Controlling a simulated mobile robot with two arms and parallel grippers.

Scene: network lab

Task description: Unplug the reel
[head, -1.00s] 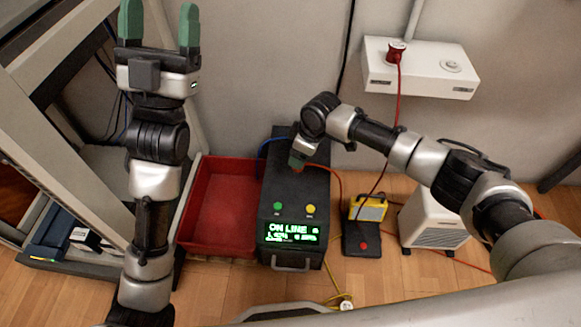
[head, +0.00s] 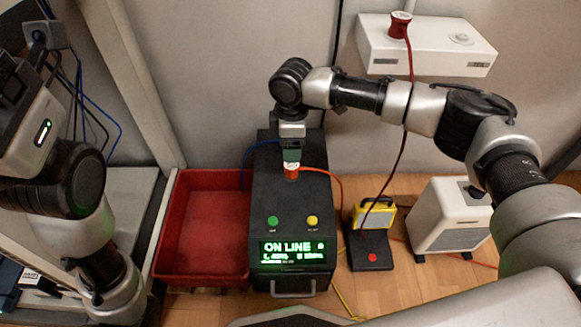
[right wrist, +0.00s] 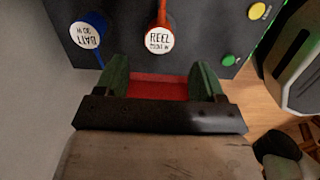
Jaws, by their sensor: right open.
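The black power unit (head: 262,195) stands on the floor with a lit "ON LINE" display. The orange plug (head: 291,172) is seated in its top, with an orange cable leading right. In the right wrist view the plug's white cap (right wrist: 159,38) reads "REEL". My right gripper (head: 291,158) is above the plug; in the right wrist view its green fingers (right wrist: 161,72) are open and empty, with the REEL plug just beyond the tips. A blue-cabled plug labelled "BATT" (right wrist: 86,35) sits beside it. My left arm is at the left edge; its fingers are out of view.
A red tray (head: 165,245) adjoins the unit's left side. A yellow device (head: 375,216) on a black base and a white heater-like box (head: 447,218) stand right. A white wall box (head: 425,50) carries a red spool (head: 399,25). Green (head: 273,221) and yellow (head: 312,221) buttons are near the plug.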

